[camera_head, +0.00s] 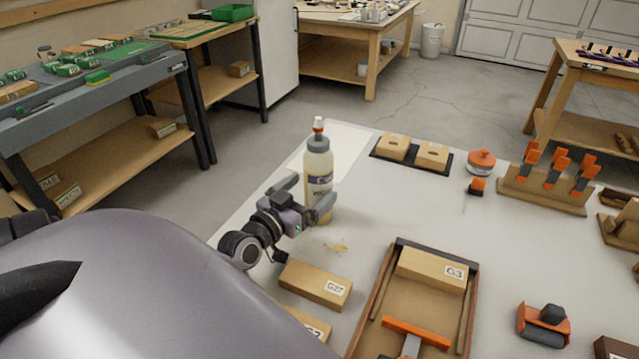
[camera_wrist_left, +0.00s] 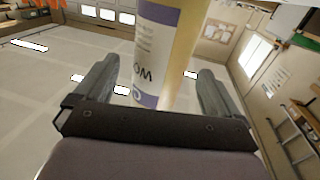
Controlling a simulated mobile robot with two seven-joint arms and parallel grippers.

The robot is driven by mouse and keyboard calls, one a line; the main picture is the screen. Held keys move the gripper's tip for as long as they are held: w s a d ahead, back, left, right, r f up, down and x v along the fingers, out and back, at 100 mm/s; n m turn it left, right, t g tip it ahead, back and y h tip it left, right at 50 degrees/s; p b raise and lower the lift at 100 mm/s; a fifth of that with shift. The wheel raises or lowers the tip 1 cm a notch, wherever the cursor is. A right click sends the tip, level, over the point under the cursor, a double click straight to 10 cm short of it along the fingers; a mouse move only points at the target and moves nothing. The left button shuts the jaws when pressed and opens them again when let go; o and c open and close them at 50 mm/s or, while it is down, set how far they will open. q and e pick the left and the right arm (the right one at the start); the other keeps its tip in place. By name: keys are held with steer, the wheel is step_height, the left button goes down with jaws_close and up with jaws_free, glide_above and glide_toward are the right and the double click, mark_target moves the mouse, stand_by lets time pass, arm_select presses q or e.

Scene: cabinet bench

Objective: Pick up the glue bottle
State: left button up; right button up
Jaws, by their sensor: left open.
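The glue bottle (camera_head: 318,170) stands upright on the light bench top in the head view. It has a pale yellowish body, a grey cap, an orange and white tip and a white and purple label. My left gripper (camera_head: 307,197) is open at the bottle, with one finger on each side of its lower body. In the left wrist view the bottle (camera_wrist_left: 165,55) stands between the two spread fingers of the left gripper (camera_wrist_left: 155,88). Gaps show beside it, so it is not clamped. My right gripper is not in view.
Labelled wooden blocks (camera_head: 316,285) lie in front of the gripper. A wooden tray (camera_head: 375,310) holds a block and an orange-handled tool. A black tray with two blocks (camera_head: 411,153), an orange-lidded jar (camera_head: 481,162) and a tool rack (camera_head: 545,192) stand to the right.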

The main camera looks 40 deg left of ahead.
arm_select(q)
steer(key=shift+w+a, duration=0.2)
steer(key=shift+w, duration=1.2)
steer(key=shift+w+a, duration=0.15)
steer(key=shift+w, duration=1.2)
steer(key=c, duration=1.4)
steer(key=shift+r, duration=0.15)
steer(key=c, duration=0.3)
steer(key=shift+r, duration=0.1)
